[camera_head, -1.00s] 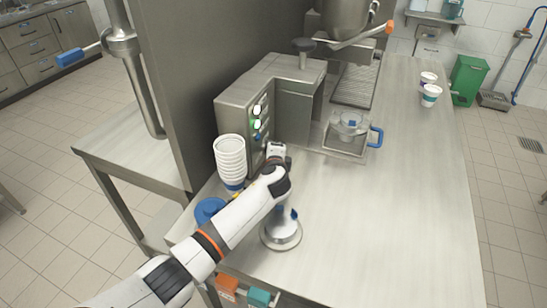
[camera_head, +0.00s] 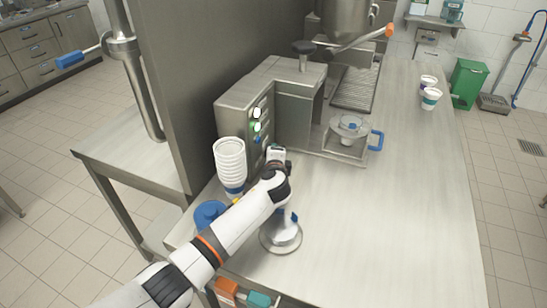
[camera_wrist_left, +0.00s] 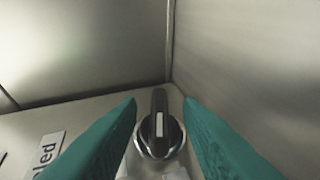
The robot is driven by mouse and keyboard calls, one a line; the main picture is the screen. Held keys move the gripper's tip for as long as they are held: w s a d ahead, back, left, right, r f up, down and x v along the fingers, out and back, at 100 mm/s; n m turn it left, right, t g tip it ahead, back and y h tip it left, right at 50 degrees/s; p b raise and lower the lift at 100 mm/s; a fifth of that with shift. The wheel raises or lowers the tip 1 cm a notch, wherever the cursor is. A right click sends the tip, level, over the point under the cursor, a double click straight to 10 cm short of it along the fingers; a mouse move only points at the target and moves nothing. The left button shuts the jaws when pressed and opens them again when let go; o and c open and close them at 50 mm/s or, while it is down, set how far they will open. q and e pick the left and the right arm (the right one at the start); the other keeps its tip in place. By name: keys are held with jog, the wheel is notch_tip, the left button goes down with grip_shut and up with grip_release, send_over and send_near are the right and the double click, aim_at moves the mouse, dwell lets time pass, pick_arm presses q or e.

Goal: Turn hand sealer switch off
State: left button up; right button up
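The rotary switch (camera_wrist_left: 159,132), a black knob with a silver ring and a white mark, shows in the left wrist view. Its handle points up in that picture. My left gripper (camera_wrist_left: 161,101) has its two teal fingers apart, one on each side of the knob. I see gaps between fingers and knob, so it does not look gripped. In the head view my left gripper (camera_head: 276,152) is low in front of the steel machine (camera_head: 250,95) with the button panel. My arm hides the switch there. My right gripper is not in view.
A stack of white cups (camera_head: 230,160) and a blue round item (camera_head: 209,212) stand left of my arm. A round metal-based device (camera_head: 281,237) stands close by my forearm. Lit buttons (camera_head: 257,126) are on the panel.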

pick_arm(q)
jog(key=shift+v, duration=3.65)
jog(key=shift+a, duration=0.1)
